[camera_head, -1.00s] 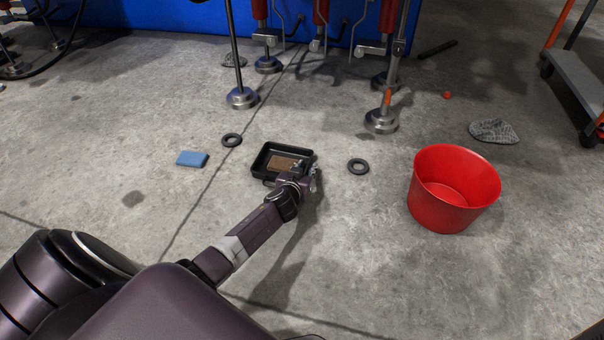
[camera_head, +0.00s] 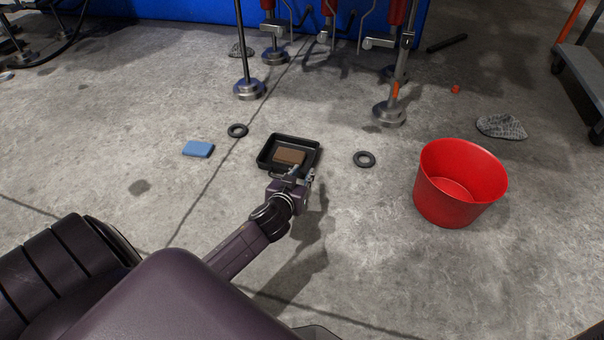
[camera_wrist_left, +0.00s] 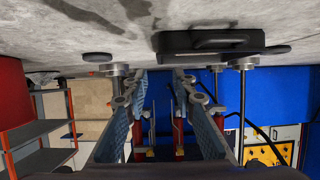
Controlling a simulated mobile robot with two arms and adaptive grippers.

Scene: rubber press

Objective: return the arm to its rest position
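My left gripper (camera_head: 302,173) is just in front of the near edge of the black tray, at the end of my dark purple arm. In the left wrist view, which is upside down, its two fingers (camera_wrist_left: 163,95) stand apart with nothing between them. The black tray (camera_head: 269,151) lies on the floor with a brown block (camera_head: 289,156) inside. The tray also shows in the left wrist view (camera_wrist_left: 207,42), beyond the fingertips. My right gripper is not in view.
A red bucket (camera_head: 459,183) stands to the right. Metal machine feet (camera_head: 389,113) stand behind. An orange cart (camera_head: 580,75) is at the far right. The floor nearer me is mostly clear.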

